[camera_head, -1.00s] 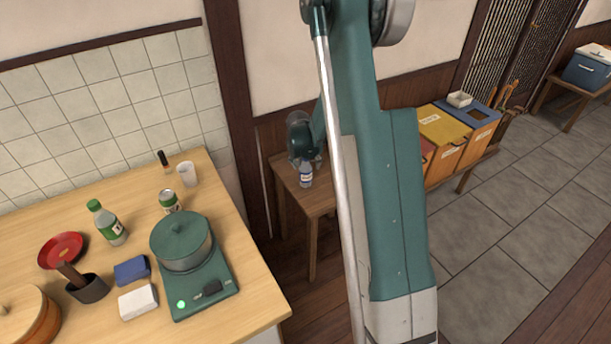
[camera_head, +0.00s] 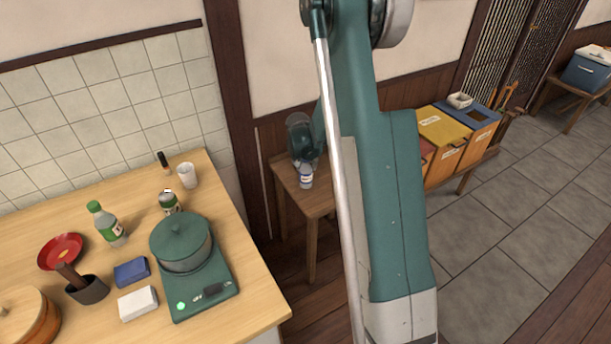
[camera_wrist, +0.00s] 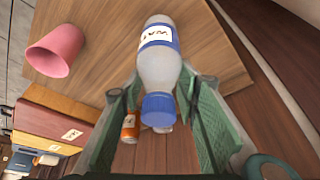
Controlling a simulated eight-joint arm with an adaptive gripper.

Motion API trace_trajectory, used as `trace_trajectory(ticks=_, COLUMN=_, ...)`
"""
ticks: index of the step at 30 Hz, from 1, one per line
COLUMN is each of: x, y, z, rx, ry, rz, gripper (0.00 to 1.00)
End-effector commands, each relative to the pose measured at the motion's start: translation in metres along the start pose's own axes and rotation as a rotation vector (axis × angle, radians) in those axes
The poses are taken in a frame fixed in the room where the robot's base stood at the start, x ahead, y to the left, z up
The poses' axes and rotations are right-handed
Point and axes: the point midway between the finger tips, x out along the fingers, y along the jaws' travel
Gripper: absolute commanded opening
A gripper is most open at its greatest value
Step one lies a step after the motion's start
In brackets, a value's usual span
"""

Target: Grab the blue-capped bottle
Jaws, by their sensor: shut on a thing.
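The blue-capped bottle (camera_wrist: 155,68) is pale, with a blue and white label. In the wrist view it lies between the two green finger pads of my gripper (camera_wrist: 160,85), its blue cap (camera_wrist: 159,109) pointing toward the camera. My gripper is shut on the bottle. In the head view the bottle (camera_head: 306,177) shows at the small wooden side table (camera_head: 318,203), just below my gripper (camera_head: 303,160). From these views I cannot tell whether its base touches the tabletop.
Yellow and blue bins (camera_head: 445,130) stand to the right. The counter (camera_head: 240,290) at left holds a teal pot (camera_head: 181,243) and a green-capped bottle (camera_head: 107,224).

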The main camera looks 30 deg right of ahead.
Motion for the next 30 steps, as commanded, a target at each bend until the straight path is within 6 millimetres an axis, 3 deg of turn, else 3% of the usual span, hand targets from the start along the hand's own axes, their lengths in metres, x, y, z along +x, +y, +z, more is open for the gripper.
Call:
trace_trajectory(ticks=14, x=-0.011, y=0.0, z=-0.005, rx=0.0, ry=0.0, rz=0.0, gripper=0.19)
trace_trajectory(ticks=30, x=-0.078, y=0.0, z=-0.032, rx=0.0, ry=0.0, rz=0.0, gripper=0.19)
